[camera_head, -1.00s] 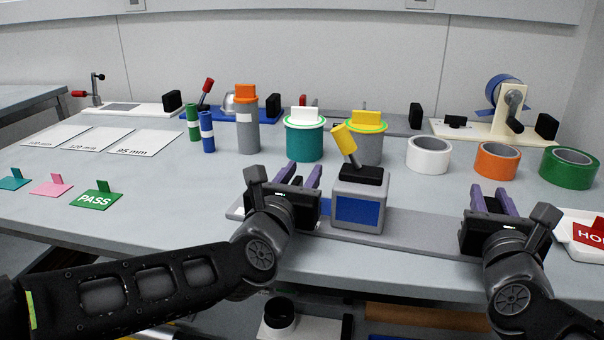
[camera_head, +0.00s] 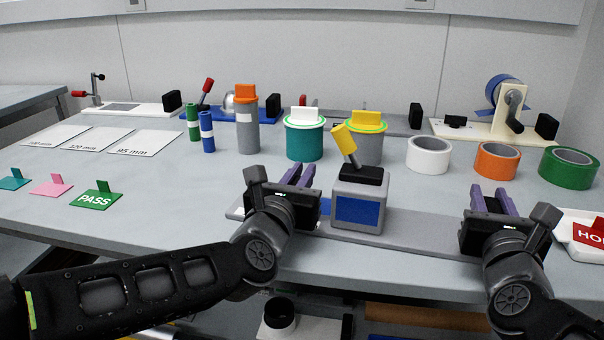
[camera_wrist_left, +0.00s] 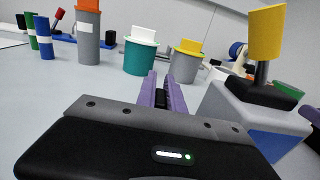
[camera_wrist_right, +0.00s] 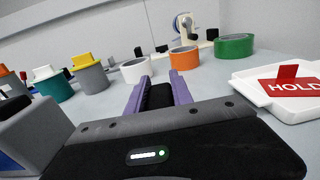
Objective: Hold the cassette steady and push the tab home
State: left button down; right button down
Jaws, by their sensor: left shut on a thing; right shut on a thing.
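A grey box (camera_head: 372,202) with a blue front panel and a tilted yellow-knobbed lever (camera_head: 344,143) stands on a long grey base plate (camera_head: 425,234). I take this for the station; I cannot clearly tell the cassette from the tab. My left gripper (camera_head: 301,175) is left of the box, its purple fingers shut on a small dark piece (camera_wrist_left: 161,98), mostly hidden. A blue strip shows between that gripper and the box. My right gripper (camera_head: 491,198) is over the plate's right end, shut on a black block (camera_wrist_right: 160,96). Both fingers point away from me.
Behind stand a teal canister (camera_head: 305,141), a yellow-topped grey canister (camera_head: 370,148) and an orange-topped one (camera_head: 248,128). White (camera_head: 428,155), orange (camera_head: 497,160) and green (camera_head: 569,167) tape rolls sit at the right. A tray (camera_head: 570,230) with a red HOLD card is at the right edge.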

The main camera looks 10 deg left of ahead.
pick_arm(q)
jog(key=shift+d, duration=0.1)
dwell(0.6)
jog(key=shift+s+d, duration=0.15)
jog(key=shift+d, duration=0.9)
jog(key=shift+s+d, duration=0.1)
jog(key=shift+d, duration=0.9)
jog(key=c, duration=1.4)
grip_release()
jog(key=shift+c, duration=0.2)
